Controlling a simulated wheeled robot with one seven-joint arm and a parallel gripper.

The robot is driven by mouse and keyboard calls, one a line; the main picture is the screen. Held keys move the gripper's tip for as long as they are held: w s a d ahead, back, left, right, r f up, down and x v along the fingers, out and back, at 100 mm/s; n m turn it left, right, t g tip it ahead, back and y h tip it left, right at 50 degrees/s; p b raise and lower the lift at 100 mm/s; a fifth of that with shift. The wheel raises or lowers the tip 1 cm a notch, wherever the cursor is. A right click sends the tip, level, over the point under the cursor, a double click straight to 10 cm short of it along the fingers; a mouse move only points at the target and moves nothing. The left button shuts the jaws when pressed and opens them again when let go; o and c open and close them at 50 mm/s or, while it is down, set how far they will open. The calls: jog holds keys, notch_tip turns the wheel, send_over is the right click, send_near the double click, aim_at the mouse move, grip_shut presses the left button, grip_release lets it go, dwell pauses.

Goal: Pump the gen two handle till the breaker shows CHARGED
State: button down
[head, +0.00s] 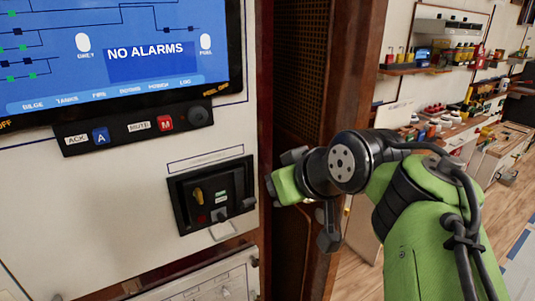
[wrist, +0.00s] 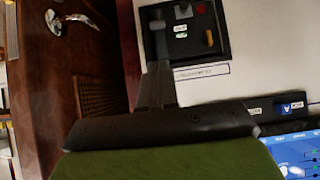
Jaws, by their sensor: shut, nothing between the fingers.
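A black-framed breaker (head: 178,212) is set in the white panel, left of my gripper in the head view. On its face are a yellow upright part (head: 198,196), a small green-and-white marking (head: 220,195), a red round button (head: 201,218) and grey parts low down. The marking is too small to read, and I cannot tell which part is the pump handle. The breaker also shows upside down at the top of the wrist view (wrist: 222,50). My gripper (wrist: 157,68) is shut and empty, its fingers pointing toward the breaker's side. In the head view the fingertips are hard to make out.
Above the breaker is a strip with ACK and MUTE buttons (head: 137,127) and a blue screen (head: 150,60) reading NO ALARMS. A brown wooden post (head: 345,80) stands behind my arm. Another panel (head: 205,285) lies below. Shelves and a workbench (head: 440,130) are at right.

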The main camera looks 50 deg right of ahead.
jog(key=r+p+v, duration=0.1)
jog(key=p+v, duration=0.1)
jog(key=v, duration=0.5)
jog(key=shift+r, duration=0.15)
jog(key=shift+w, duration=0.15)
dwell(1.2)
jog(key=a+f+n+g+y+p, duration=0.2)
jog(key=a+f+n+g, duration=0.1)
jog(key=a+f, duration=1.2)
jog(key=a+g, duration=0.1)
jog(key=a, duration=0.1)
jog(key=shift+a+f+y+p, duration=0.4)
